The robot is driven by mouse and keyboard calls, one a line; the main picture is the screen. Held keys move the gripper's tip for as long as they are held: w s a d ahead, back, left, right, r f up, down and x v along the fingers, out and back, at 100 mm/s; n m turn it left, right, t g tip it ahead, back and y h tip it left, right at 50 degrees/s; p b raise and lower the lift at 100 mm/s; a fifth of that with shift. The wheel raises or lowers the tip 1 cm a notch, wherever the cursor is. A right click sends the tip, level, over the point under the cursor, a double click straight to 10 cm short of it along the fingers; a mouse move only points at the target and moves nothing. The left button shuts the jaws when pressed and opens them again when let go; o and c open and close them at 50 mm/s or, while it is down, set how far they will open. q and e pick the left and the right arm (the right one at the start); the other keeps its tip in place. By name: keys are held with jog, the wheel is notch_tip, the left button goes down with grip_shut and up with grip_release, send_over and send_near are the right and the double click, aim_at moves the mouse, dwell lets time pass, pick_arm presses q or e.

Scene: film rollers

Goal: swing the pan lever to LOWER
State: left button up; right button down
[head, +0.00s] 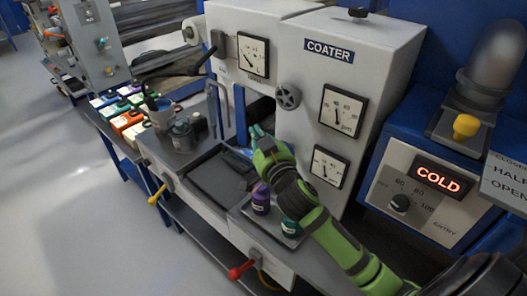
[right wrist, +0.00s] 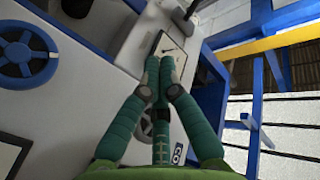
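Several levers show in the head view, and I cannot read which is the pan lever. A red-handled lever (head: 241,270) sticks out low at the machine front, a yellow-handled lever (head: 157,194) sits further left, and a black lever (head: 203,63) is on the upper left housing. My right gripper (head: 256,134) is in front of the coater opening, away from all three. In the right wrist view its teal fingers (right wrist: 160,62) are drawn together at the tips, with nothing visible between them. A gauge (right wrist: 171,50) shows beyond the tips. My left gripper is not in view.
A purple bottle (head: 261,198) stands near my forearm. At right is a blue unit with a COLD display (head: 438,179). The floor (head: 60,210) at left is clear.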

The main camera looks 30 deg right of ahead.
jog(key=shift+s+f+g, duration=0.35)
jog(key=shift+s+f, duration=0.2)
jog(key=shift+f, duration=0.3)
jog(key=shift+s+f+g, duration=0.35)
jog(key=shift+s+f, duration=0.15)
jog(key=shift+f, duration=0.3)
jog(key=shift+a, duration=0.1)
jog(key=s+a+f+n+g, duration=0.1)
jog(key=s+a+f+g, duration=0.1)
jog(key=s+f+g, duration=0.65)
jog(key=s+a+f+n+g+y, duration=0.1)
jog(key=s+a+f+n+g, duration=0.15)
jog(key=s+f, duration=0.55)
jog(key=s+a+f+n+g+y, duration=0.1)
jog(key=s+a+f+n+g, duration=0.3)
jog(key=s, duration=0.9)
notch_tip(320, 180, down, 24)
jog(key=s+d+f+m+b, duration=0.1)
jog(key=s+m+b, duration=0.1)
jog(key=s+d+f+b, duration=0.1)
jog(key=s+d+f, duration=0.2)
jog(key=s+f, duration=1.2)
jog(key=shift+n+g, duration=0.3)
jog(key=shift+n, duration=0.05)
jog(key=shift+s, duration=0.1)
